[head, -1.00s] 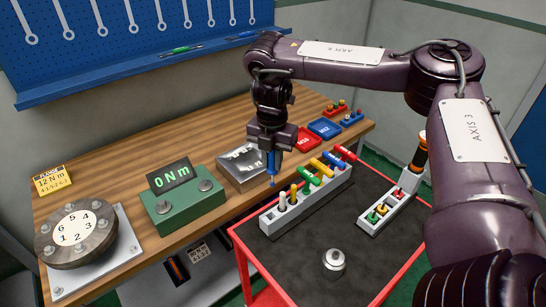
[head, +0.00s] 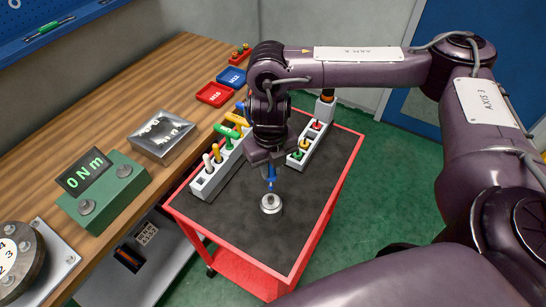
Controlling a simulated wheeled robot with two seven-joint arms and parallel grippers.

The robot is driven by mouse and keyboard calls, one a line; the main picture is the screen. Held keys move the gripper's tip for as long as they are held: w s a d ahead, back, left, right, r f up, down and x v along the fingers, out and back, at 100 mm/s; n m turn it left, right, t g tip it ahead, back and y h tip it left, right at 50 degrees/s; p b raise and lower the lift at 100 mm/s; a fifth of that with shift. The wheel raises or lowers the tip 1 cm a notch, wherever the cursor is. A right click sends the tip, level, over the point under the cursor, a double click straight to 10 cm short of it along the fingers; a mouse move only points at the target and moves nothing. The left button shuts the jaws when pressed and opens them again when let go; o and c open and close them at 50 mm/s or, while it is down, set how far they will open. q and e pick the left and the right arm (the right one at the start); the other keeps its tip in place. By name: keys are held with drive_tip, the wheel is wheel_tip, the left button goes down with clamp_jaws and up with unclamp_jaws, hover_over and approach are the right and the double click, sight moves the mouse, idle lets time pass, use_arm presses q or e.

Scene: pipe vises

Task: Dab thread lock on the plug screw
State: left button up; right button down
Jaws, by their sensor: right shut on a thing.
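A round silver plug (head: 271,206) stands on the dark top of the red cart, with a small raised part at its centre that I take for the plug screw. My right gripper (head: 271,161) is shut on a slim blue thread lock applicator (head: 271,176), held upright with its tip pointing down. The applicator's tip is directly over the middle of the plug, and I cannot tell whether it touches. The fingertips are small and dark and partly merge with the wrist. My left gripper is not in view.
On the cart (head: 250,246), a grey rack (head: 207,184) of coloured-handled tools stands left and another rack (head: 303,157) behind right. The wooden bench holds a green torque display (head: 100,190), a metal block (head: 161,136) and red and blue trays (head: 215,94). The cart's front is clear.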

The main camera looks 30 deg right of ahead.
sight(271, 178)
idle(0.3)
drive_tip(key=shift+r+p, duration=0.15)
drive_tip(key=shift+p, duration=0.45)
wheel_tip(271, 178, down, 2)
drive_tip(key=shift+f+b, duration=0.1)
drive_tip(key=shift+b, duration=0.75)
drive_tip(key=shift+f+b, duration=0.6)
drive_tip(key=shift+f, duration=0.2)
drive_tip(key=shift+f, duration=0.1)
drive_tip(key=shift+f, duration=0.35)
